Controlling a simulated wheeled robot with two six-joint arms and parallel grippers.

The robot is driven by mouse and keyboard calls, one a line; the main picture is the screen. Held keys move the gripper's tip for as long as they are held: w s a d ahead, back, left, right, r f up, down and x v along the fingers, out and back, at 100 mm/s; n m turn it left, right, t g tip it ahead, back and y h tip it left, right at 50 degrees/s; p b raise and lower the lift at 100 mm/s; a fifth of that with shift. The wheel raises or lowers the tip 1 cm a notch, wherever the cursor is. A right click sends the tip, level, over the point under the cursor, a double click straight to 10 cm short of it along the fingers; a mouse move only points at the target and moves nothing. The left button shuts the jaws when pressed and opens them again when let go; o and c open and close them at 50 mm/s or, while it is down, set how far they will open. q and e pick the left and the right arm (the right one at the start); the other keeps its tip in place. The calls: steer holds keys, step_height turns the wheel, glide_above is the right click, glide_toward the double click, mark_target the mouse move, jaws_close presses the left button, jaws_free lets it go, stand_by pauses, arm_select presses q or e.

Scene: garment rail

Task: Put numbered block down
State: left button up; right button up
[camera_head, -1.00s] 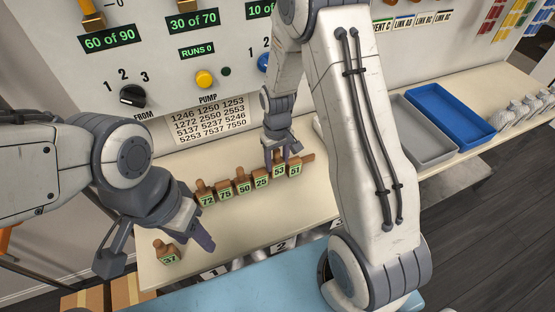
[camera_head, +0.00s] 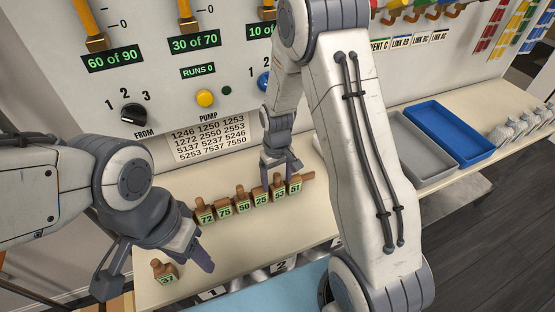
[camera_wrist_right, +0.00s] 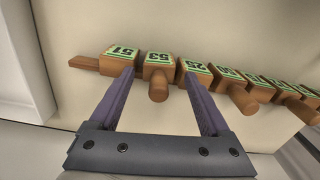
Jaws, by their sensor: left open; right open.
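Numbered wooden blocks stand in a row on the cream table. Block 53 (camera_head: 279,193) is near the right end, between block 25 (camera_head: 261,198) and block 51 (camera_head: 295,186). My right gripper (camera_head: 281,168) is open at block 53. In the right wrist view its fingertips (camera_wrist_right: 158,77) lie on either side of block 53 (camera_wrist_right: 159,66), apart from it as far as I can tell. Block 37 (camera_head: 165,273) stands alone near the front left edge. My left gripper (camera_head: 152,276) is open, its fingers on either side of block 37 in the picture.
Blocks 72 (camera_head: 205,213), 75 (camera_head: 225,208) and 50 (camera_head: 243,203) continue the row leftward. A grey tray (camera_head: 425,150) and a blue tray (camera_head: 462,146) stand at the right. The control panel (camera_head: 150,60) rises behind. Bare table lies in front of the row.

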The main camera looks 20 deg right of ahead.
step_height(320, 180, up, 12)
steer(key=shift+w+f+b, duration=0.1)
steer(key=shift+f+b, duration=0.15)
steer(key=shift+b, duration=0.1)
steer(key=s+a+r+n, duration=0.2)
steer(key=s+a, duration=0.2)
steer(key=s, duration=0.4)
steer(key=s+a+r+n, duration=0.1)
steer(key=s+a+r, duration=0.1)
steer(key=s+a, duration=0.3)
steer(key=s+a+r+n+y, duration=0.1)
steer(key=s+a, duration=0.4)
steer(key=s, duration=0.5)
steer(key=shift+s+r+n, duration=0.4)
steer(key=shift+n, duration=0.4)
